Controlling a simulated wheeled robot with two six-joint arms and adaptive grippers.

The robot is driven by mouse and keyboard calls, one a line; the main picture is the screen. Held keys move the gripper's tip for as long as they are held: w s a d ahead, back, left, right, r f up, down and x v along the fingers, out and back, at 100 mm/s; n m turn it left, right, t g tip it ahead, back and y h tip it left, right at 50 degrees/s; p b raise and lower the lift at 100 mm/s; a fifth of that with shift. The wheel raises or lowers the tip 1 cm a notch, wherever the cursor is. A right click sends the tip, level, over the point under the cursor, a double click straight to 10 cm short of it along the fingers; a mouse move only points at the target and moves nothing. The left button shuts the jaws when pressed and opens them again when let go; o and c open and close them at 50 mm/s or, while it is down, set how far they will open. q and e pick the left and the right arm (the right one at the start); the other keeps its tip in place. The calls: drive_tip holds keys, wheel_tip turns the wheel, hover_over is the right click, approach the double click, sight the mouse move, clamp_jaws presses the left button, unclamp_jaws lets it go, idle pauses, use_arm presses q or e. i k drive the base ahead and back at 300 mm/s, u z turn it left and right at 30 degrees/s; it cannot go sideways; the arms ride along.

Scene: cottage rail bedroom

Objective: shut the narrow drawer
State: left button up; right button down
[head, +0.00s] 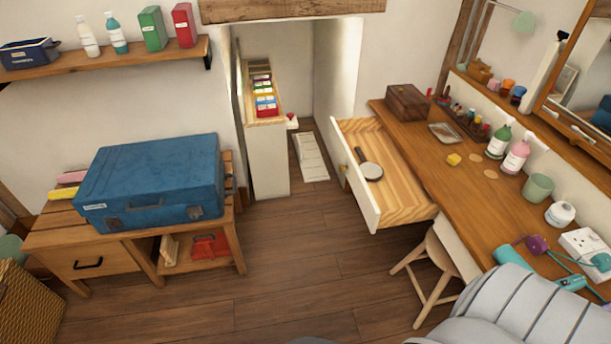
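A drawer (407,203) with a white front and striped wooden inside stands pulled out from the left end of the wooden dressing table (470,205). A round hand mirror or brush (370,171) lies in it. In the alcove at the back, a tall, slim white unit (270,165) has a wooden top compartment holding several coloured files (264,100); I cannot tell whether it is a pulled-out drawer. Which one is the narrow drawer is not clear from this view. Neither of my grippers is in view.
A wooden stool (428,270) stands below the open drawer's near side. A blue case (155,180) lies on a low wooden bench (120,252) at left. A grey ribbed shape (500,312) covers the bottom right. The middle floor (290,255) is clear.

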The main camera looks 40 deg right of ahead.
sight(400, 197)
drive_tip(key=z, duration=0.05)
drive_tip(key=i, duration=0.8)
drive_tip(key=z, duration=0.95)
drive_tip(key=i, duration=0.45)
drive_tip(key=z, duration=0.5)
